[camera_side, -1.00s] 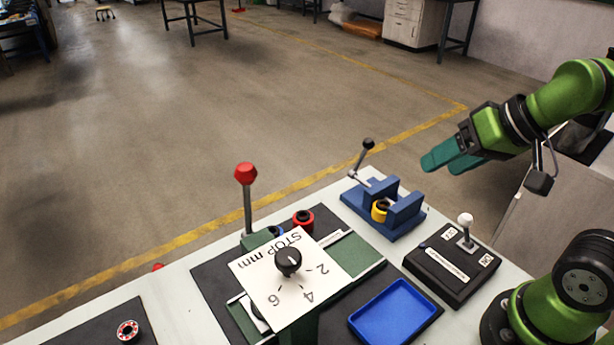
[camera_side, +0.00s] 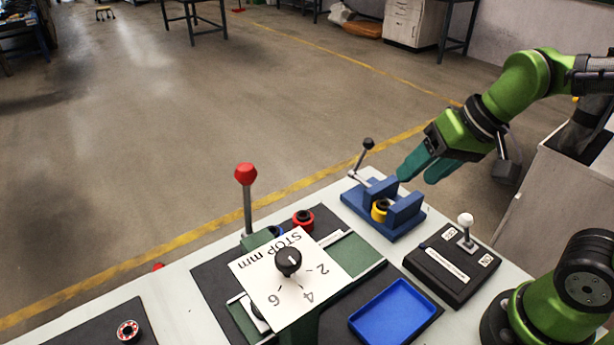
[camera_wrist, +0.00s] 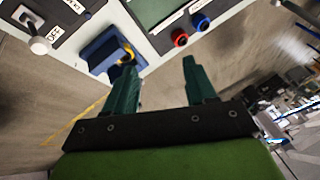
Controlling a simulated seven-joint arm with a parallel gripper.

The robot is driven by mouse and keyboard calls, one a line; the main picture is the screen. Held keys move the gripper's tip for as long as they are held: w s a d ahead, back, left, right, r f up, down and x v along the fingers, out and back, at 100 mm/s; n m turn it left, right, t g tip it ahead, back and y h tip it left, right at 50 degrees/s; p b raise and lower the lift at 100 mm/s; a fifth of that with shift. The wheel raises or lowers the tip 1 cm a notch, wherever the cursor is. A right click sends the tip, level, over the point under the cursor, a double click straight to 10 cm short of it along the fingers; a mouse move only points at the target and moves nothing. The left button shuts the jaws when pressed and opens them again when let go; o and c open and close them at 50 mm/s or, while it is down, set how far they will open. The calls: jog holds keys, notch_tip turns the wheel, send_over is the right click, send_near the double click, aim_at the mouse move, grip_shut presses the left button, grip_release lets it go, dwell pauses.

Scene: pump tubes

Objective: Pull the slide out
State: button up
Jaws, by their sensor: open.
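A green fixture (camera_side: 358,256) stands mid-table in the side view. Over it lies a white plate (camera_side: 262,284) marked "STOP mm" with 2, 4 and 6, and a black knob (camera_side: 288,262). I cannot tell for certain which part is the slide; pale strips and a green bed run under the plate, which hides their middle. A red-knobbed lever (camera_side: 246,174) stands upright behind. My gripper (camera_side: 418,176) is open and empty, in the air above and behind the blue clamp block (camera_side: 408,214), apart from the green fixture. Its spread fingers also show in the wrist view (camera_wrist: 160,66).
The blue block holds a yellow ring (camera_side: 379,211) and has a black-knobbed lever (camera_side: 367,145). A black switch box (camera_side: 450,264) with a white-knobbed lever and a blue tray (camera_side: 393,312) sit at the right. A red ring (camera_side: 303,221) lies behind the plate.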

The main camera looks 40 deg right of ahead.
jog(key=w+a+f+m+g+y, duration=0.25)
jog(key=w+a+m+g, duration=0.45)
jog(key=a+m, duration=0.45)
jog(key=shift+m+t+h, duration=0.25)
jog(key=shift+t+h, duration=0.1)
jog(key=shift+t, duration=0.15)
jog(key=x, duration=1.1)
jog(key=w+x, duration=0.1)
jog(key=x, duration=0.5)
jog(key=shift+d+f, duration=0.15)
jog(key=shift+f, duration=0.05)
grip_shut()
